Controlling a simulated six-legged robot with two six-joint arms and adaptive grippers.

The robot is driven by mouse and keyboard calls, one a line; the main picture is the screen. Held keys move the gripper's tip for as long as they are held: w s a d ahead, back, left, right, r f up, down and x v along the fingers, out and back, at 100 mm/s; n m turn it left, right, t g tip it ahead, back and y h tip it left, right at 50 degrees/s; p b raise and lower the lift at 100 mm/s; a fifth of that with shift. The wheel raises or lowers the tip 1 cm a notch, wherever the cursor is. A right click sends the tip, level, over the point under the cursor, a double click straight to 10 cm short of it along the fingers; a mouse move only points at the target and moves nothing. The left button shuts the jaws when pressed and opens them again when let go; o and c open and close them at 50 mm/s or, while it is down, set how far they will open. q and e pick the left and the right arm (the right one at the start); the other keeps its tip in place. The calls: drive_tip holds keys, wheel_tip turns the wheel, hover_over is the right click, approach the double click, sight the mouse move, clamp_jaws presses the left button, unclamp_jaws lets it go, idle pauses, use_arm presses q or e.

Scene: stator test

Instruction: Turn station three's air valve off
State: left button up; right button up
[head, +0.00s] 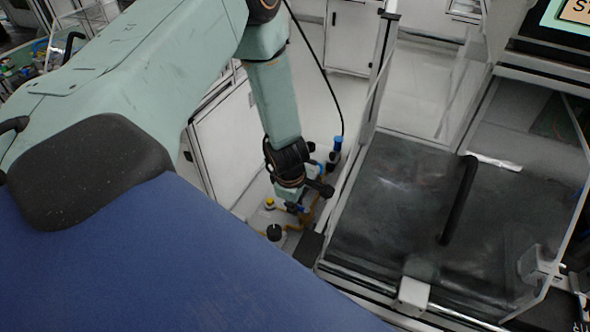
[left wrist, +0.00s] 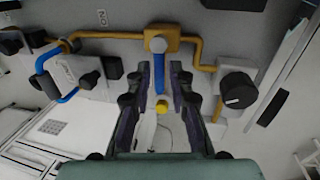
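In the left wrist view a brass-coloured valve body (left wrist: 165,32) sits on a grey panel, joined to orange-brown piping. A narrow lever with a blue end (left wrist: 158,46) runs from it between the fingers of my left gripper (left wrist: 160,75). The fingers are apart, one on each side of the lever, with visible gaps; I see no clear contact. A yellow round part (left wrist: 162,108) shows lower between the fingers. In the head view my left gripper (head: 297,197) reaches down to the fittings and partly hides them. My right gripper is in neither view.
A black knob (left wrist: 238,90) stands right of the gripper. A white unit with blue tubing (left wrist: 70,72) stands left. An "ON" label (left wrist: 102,18) is on the panel. In the head view a dark-floored enclosure (head: 395,205) with a black handle (head: 459,200) stands close on the right.

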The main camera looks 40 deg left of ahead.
use_arm(q)
drive_tip(key=shift+o, duration=1.1)
drive_tip(key=shift+a, duration=0.1)
wheel_tip(320, 180, up, 12)
drive_tip(key=s, duration=0.2)
drive_tip(key=shift+s+d, duration=0.15)
drive_tip(key=shift+d, duration=0.15)
drive_tip(key=shift+f, duration=0.15)
